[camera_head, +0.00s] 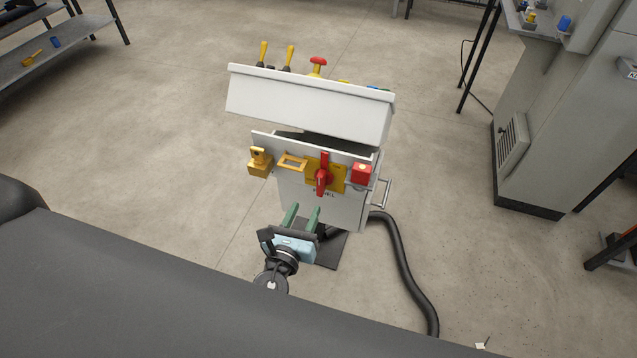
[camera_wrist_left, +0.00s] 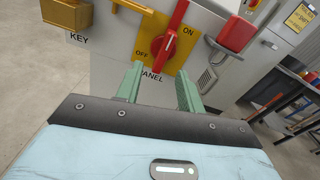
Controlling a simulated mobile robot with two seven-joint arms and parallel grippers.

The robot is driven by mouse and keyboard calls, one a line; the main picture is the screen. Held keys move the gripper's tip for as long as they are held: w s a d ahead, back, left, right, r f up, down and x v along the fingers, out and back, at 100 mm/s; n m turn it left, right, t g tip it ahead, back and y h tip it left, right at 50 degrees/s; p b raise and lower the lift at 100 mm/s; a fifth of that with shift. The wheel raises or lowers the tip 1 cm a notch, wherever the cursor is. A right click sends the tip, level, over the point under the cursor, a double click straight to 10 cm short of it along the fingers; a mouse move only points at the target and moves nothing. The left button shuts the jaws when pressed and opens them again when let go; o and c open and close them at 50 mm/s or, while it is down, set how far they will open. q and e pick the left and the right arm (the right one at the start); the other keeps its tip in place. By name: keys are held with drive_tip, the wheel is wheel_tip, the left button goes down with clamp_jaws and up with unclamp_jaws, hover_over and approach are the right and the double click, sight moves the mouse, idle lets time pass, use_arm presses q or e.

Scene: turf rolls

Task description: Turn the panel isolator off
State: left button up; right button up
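The panel isolator is a red rotary handle (camera_head: 323,174) on a yellow plate (camera_head: 338,176), on the front of a grey-white console. In the left wrist view the red handle (camera_wrist_left: 175,28) stands roughly upright on its yellow plate (camera_wrist_left: 160,62). OFF is printed to its left, ON to its right, and PANEL below. My left gripper (camera_head: 302,208) is in front of and below the handle, fingers apart and empty. In the left wrist view its green fingertips (camera_wrist_left: 160,75) are just below the handle, with no visible contact. My right gripper is not in view.
Beside the isolator are a brass KEY block (camera_head: 259,168), a yellow frame (camera_head: 292,162) and a red box (camera_head: 361,174). The console top (camera_head: 309,105) overhangs them, with levers and a red mushroom button (camera_head: 318,66) behind. A black hose (camera_head: 395,255) lies right.

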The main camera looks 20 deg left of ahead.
sight(319, 183)
use_arm(q)
drive_tip(key=shift+w+d+r+m, duration=0.2)
drive_tip(key=shift+w+m, duration=0.15)
drive_tip(key=shift+w, duration=1.15)
drive_tip(key=shift+w+d+r+m, duration=0.1)
drive_tip(key=shift+w+r+m, duration=0.15)
drive_tip(key=shift+w, duration=1.2)
drive_tip(key=shift+w+d+r+m, duration=0.15)
drive_tip(key=shift+w+m, duration=0.25)
drive_tip(key=shift+w, duration=1.1)
clamp_jaws()
